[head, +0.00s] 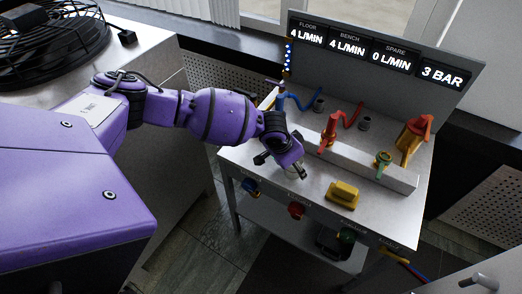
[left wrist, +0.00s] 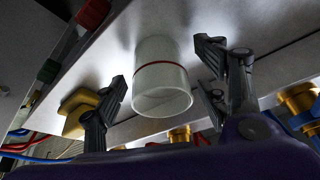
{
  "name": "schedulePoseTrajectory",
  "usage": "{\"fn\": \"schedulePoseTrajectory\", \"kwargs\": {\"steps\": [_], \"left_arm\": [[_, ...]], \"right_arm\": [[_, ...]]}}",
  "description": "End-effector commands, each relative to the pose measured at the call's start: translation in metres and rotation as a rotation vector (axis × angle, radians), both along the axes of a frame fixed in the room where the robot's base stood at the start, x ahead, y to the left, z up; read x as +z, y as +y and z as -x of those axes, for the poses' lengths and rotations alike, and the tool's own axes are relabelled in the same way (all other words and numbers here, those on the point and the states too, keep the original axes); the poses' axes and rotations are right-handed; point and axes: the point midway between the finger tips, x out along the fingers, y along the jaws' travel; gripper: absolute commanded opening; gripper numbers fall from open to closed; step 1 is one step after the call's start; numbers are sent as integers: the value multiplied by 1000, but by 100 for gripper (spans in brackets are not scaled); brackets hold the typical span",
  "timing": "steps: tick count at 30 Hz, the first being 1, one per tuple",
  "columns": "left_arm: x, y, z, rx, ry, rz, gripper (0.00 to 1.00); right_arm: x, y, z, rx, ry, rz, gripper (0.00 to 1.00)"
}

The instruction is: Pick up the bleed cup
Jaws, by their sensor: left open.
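The bleed cup (left wrist: 160,85) is a pale, translucent cylinder with a thin red line around it, on the metal bench top in the left wrist view. In the head view it is mostly hidden by my left gripper. My left gripper (head: 282,168) is over the front left part of the bench, pointing down. Its fingers are open. In the left wrist view they stand on either side of the cup, with visible gaps, so I see no grip on it. My right gripper is not in view.
A yellow block (head: 342,195) lies on the bench (head: 240,160) right of my left gripper. Behind are a red valve (head: 329,130), a green-topped brass fitting (head: 383,158) and a yellow-and-red valve (head: 413,138) along a raised ledge. A display panel (head: 385,62) stands at the back.

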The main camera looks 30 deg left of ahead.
Motion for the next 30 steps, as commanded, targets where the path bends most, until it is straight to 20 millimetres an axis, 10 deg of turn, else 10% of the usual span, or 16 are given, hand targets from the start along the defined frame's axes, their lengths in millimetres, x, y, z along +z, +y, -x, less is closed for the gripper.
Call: {"fn": "schedulePoseTrajectory", "kwargs": {"steps": [10,21,30], "left_arm": [[-8,-3,-6,-2,-5,0,67],[-8,-3,-5,-2,-4,0,20],[-6,-3,-5,-2,-4,0,19]], "right_arm": [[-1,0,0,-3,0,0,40],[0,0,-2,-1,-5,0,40],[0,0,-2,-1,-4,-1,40]]}}
